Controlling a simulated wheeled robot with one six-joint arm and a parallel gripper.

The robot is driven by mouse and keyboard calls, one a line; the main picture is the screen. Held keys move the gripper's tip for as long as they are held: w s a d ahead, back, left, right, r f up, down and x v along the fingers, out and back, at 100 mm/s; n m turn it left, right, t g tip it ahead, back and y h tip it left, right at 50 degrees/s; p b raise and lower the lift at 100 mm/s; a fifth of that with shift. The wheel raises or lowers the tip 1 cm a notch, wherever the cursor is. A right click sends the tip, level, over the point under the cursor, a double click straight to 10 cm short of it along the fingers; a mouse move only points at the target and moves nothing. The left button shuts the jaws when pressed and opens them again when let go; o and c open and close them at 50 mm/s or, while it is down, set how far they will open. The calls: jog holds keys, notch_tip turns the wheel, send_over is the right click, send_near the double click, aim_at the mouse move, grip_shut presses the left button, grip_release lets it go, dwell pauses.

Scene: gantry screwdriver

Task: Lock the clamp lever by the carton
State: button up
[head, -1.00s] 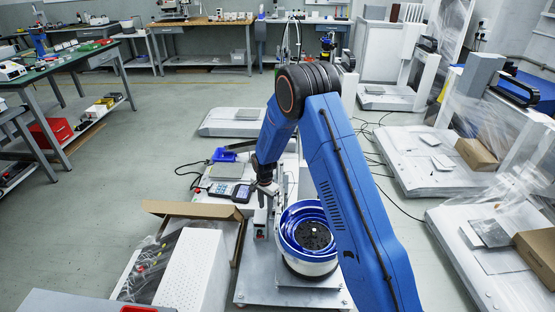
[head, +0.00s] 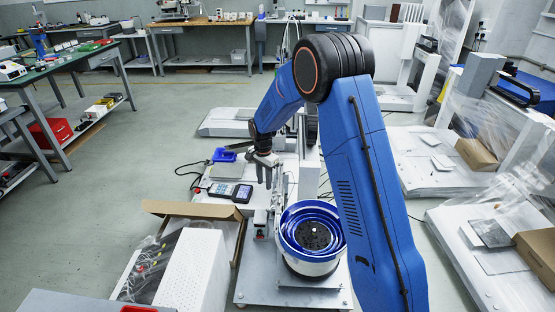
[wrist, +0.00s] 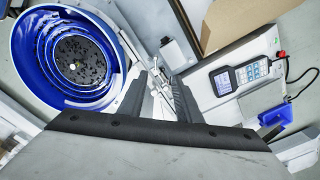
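My gripper (head: 265,180) hangs fingers down over the white machine base, behind the blue bowl and right of the handheld meter. In the wrist view its two dark fingers (wrist: 160,84) stand apart with nothing held between them. The carton (head: 192,209) is an open brown cardboard box at front left; its flap (wrist: 235,20) shows at the top of the wrist view. Metal fixture parts show between the fingers. I cannot clearly make out the clamp lever or its position.
The blue-rimmed feeder bowl (head: 309,232) stands close by; in the wrist view it is left of the fingers. The meter (wrist: 240,75) with its cable and a blue bracket (wrist: 275,114) lie right. A white perforated box (head: 194,272) stands at front left.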

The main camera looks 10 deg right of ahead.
jog(key=s+d+r+m, duration=0.1)
jog(key=s+d+r, duration=0.1)
jog(key=r, duration=0.5)
jog(key=s+d+r+m+t, duration=0.1)
jog(key=s+d+r, duration=0.1)
jog(key=r, duration=0.5)
jog(key=shift+s+d+r, duration=0.2)
jog(key=shift+s+r, duration=0.2)
jog(key=shift+s, duration=0.45)
